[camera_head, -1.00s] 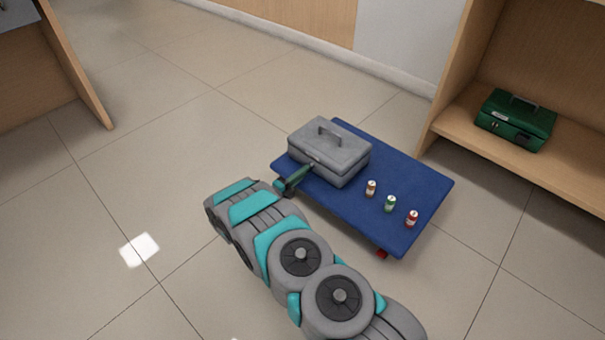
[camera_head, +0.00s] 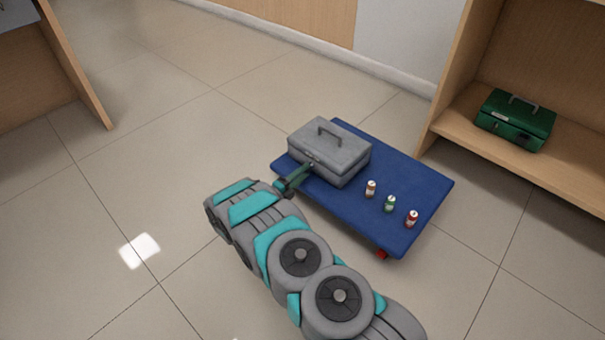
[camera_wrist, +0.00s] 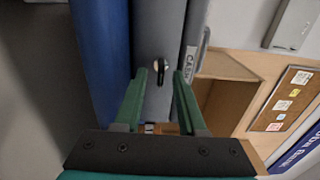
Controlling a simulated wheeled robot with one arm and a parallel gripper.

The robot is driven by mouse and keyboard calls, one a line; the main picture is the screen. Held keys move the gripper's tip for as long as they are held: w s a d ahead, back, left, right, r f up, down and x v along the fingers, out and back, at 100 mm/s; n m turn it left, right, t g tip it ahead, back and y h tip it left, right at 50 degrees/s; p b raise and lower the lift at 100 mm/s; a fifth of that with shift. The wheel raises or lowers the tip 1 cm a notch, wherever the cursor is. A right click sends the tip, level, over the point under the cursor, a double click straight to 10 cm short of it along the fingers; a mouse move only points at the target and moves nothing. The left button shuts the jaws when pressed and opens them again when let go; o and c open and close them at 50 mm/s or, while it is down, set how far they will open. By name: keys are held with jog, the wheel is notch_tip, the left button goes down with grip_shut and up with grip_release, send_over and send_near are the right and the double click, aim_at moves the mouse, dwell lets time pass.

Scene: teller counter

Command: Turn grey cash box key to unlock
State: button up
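The grey cash box (camera_head: 328,152) with a carry handle on its lid sits shut on the blue platform. In the wrist view its grey front face (camera_wrist: 158,25) stands sideways. The key (camera_wrist: 160,66) is a small dark and light piece at the lock on that face. My gripper (camera_wrist: 160,77) points at the face with its two green fingers apart, one on each side of the key. I see a gap between each finger and the key. In the head view my gripper (camera_head: 308,171) reaches the box's near-left side, and the key is hidden there.
The blue platform (camera_head: 420,185) carries three small cylinders: orange (camera_head: 371,188), green (camera_head: 390,203) and red (camera_head: 412,218). A green cash box (camera_head: 515,120) sits on a wooden shelf (camera_head: 575,165) at the right. The floor to the left is clear.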

jog(key=v, duration=0.7)
jog(key=shift+s+a+p, duration=0.25)
jog(key=shift+s+p, duration=0.1)
jog(key=shift+p, duration=0.05)
